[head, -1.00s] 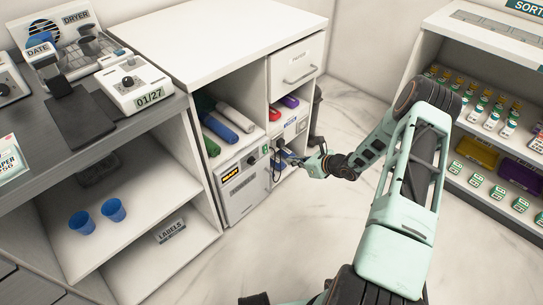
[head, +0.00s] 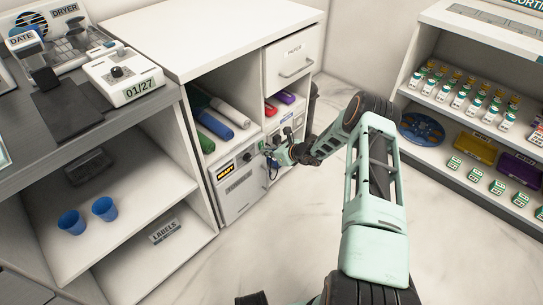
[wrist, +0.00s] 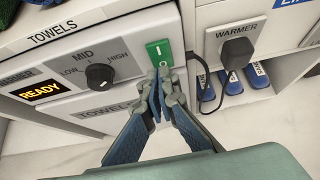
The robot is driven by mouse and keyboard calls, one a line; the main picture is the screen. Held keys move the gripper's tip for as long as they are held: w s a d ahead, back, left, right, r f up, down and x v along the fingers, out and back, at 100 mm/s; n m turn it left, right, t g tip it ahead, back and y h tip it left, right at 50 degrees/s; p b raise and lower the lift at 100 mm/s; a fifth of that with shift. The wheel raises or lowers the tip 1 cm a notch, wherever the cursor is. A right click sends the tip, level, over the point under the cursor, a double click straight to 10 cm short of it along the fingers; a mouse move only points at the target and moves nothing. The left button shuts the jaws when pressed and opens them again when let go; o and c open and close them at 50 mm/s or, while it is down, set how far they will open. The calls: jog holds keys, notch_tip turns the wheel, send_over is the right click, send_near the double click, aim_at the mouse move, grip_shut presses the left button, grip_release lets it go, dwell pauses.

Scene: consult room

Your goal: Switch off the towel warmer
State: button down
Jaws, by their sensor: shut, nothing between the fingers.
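The towel warmer (head: 238,184) is a white unit built into the lower part of the cabinet in the head view. In the wrist view its panel (wrist: 60,68) has a lit amber READY display (wrist: 42,91), a dark LOW-MID-HIGH knob (wrist: 99,76) and a green rocker switch (wrist: 158,52) marked with a line and a circle. My gripper (wrist: 157,76) is shut and empty, its fingertips at the lower edge of the green switch. I cannot tell whether they touch it. The fingertips cover part of the switch's lower end.
A black plug (wrist: 235,52) sits in the WARMER socket plate right of the switch, with its cord hanging close to my fingers. Rolled towels (head: 215,123) rest above the warmer. A stocked shelf (head: 480,105) stands at right; the floor between is clear.

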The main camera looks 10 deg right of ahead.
jog(key=shift+f, duration=0.1)
dwell(0.3)
jog(key=shift+w+a+f+b, duration=0.15)
jog(key=shift+w+b, duration=0.05)
jog(key=shift+b, duration=0.3)
jog(key=shift+r, duration=0.2)
jog(key=shift+r+p, duration=0.5)
jog(key=shift+r, duration=0.3)
